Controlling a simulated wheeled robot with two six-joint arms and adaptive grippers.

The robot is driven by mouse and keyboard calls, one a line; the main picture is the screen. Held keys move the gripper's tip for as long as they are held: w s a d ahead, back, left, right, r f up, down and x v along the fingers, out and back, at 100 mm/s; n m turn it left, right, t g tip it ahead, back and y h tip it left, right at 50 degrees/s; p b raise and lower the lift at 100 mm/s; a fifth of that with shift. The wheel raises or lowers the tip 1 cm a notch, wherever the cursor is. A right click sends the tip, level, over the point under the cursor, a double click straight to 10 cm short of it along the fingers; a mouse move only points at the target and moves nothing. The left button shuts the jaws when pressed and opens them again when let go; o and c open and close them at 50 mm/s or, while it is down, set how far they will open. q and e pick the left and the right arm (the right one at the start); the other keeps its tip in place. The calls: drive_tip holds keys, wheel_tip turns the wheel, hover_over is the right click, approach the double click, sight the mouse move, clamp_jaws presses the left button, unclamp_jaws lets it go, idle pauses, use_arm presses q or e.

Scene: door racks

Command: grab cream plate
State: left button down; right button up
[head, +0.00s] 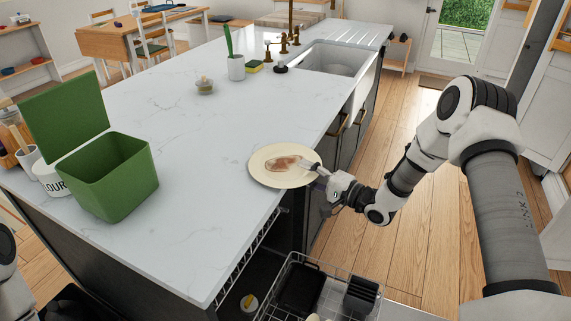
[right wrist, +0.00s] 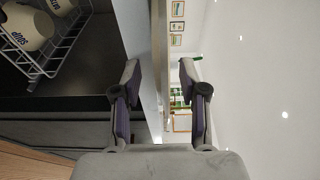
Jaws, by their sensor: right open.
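The cream plate (head: 264,172) lies flat near the right edge of the white marble counter, with a brownish smear on its middle. My right gripper (head: 316,169) is at the plate's right rim, with its fingers turned towards it. In the right wrist view, the right gripper (right wrist: 158,75) is open, with a pale edge-on strip between its fingers. I cannot tell there whether this is plate rim or counter edge. My left gripper is out of view.
A green bin (head: 125,190) with a raised lid stands at the counter's left. A wire dish rack (head: 335,292) is below the front edge, and a sink (head: 335,60) is at the back. The counter left of the plate is clear.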

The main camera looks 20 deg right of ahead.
drive_tip(key=shift+w+a, duration=0.15)
drive_tip(key=shift+w, duration=0.1)
clamp_jaws()
